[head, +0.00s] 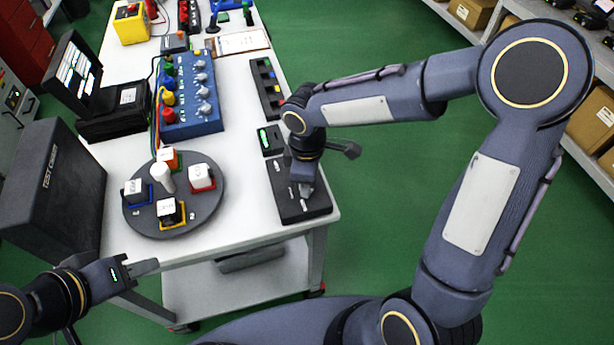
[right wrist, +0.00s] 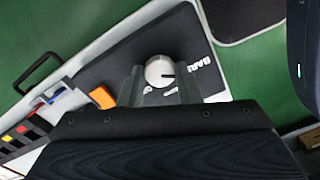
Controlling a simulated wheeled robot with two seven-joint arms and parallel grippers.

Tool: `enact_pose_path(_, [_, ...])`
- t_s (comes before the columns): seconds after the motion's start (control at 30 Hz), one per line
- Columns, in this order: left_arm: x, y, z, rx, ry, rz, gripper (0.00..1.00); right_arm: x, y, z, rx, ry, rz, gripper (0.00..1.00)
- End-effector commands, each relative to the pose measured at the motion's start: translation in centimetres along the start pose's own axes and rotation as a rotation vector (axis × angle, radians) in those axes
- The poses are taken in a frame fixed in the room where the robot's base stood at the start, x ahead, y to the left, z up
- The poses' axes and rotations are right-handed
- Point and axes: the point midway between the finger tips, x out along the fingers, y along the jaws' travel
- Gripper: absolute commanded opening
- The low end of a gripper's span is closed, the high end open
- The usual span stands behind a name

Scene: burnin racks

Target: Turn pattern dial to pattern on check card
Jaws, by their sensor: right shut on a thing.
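The pattern dial (right wrist: 160,71) is a round white knob with a dark pointer mark, on a black panel (right wrist: 112,68). In the head view this panel (head: 288,207) lies at the table's near right corner. My right gripper (head: 304,188) reaches down over it; in the right wrist view its two fingers (right wrist: 160,85) stand on either side of the dial, shut on it. White lettering beside the dial is partly hidden and hard to read. My left gripper (head: 150,267) is off the table's near left edge, away from the dial; its finger gap is unclear. I cannot identify the check card for certain.
A round grey turntable (head: 145,222) holds several white-topped blocks. A blue box (head: 192,120) with knobs and coloured plugs stands behind it. A small green-lit device (head: 270,140) and a strip with coloured pieces (head: 267,88) lie behind the panel. A clipboard (head: 242,43) lies farther back.

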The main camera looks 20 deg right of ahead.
Motion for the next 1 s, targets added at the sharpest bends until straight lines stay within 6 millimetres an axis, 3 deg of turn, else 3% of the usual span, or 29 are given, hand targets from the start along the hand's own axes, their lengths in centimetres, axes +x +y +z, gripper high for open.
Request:
enact_pose_path(0.67, [-0.21, 0.09, -0.1, 0.0, 0.0, 0.0, 0.36, -0.06, 0.04, -0.1, -0.067, 0.003, 0.002, 0.08])
enact_pose_path(0.7, [-0.21, 0.09, -0.1, 0.0, 0.0, 0.0, 0.36, -0.06, 0.04, -0.1, -0.067, 0.003, 0.002, 0.33])
enact_pose_path(0.83, [-0.21, 0.1, -0.1, 0.0, 0.0, 0.0, 0.36, -0.05, 0.03, -0.08, -0.066, 0.003, 0.002, 0.5])
enact_pose_path(1.0, [-0.2, 0.09, -0.1, 0.0, 0.0, 0.0, 0.36, -0.03, 0.02, -0.04, -0.065, 0.002, 0.001, 0.52])
